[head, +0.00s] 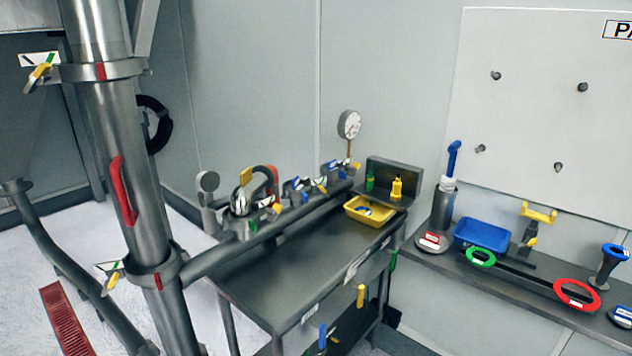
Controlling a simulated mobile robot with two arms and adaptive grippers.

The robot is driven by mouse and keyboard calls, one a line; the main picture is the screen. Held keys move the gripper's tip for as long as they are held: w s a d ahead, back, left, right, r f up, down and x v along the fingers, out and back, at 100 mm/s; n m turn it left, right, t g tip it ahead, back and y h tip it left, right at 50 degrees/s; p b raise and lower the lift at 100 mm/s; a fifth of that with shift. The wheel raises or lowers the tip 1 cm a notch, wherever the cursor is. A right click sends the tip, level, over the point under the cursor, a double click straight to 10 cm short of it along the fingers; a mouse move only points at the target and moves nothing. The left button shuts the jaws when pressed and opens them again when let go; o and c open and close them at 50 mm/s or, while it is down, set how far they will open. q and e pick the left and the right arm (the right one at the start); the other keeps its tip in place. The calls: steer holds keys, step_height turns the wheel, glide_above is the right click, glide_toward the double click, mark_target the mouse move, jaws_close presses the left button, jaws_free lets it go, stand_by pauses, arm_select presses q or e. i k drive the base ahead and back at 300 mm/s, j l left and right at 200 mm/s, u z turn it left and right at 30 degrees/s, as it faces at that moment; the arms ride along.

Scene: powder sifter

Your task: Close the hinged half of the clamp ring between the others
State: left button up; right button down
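A row of clamp rings with coloured levers and tags sits along the horizontal pipe (225,258) over the steel table. Near the left end, a dark curved piece with an orange-red part (272,181) stands up above the pipe; it may be a raised ring half, but I cannot tell for sure. Beside it is a shiny fitting with a yellow tag (246,178). Further right are clamps with blue-and-white tags (296,186), one (331,168) near the far end. These are small and overlap, so their hinges are unclear. Neither of my grippers is in view.
The steel table (290,285) holds a yellow tray (354,207). A shelf at right carries a blue tray (481,236), a green ring (481,259) and a red ring (577,297). A thick vertical pipe (142,215) with two clamps stands at left. Pale floor is open there.

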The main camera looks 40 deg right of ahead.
mark_target(303, 195)
steer(key=i+l+u, duration=0.1)
steer(key=l, duration=0.4)
steer(key=i+l+u, duration=0.1)
steer(key=l, duration=0.45)
steer(key=i+l+u, duration=0.1)
steer(key=l, duration=0.4)
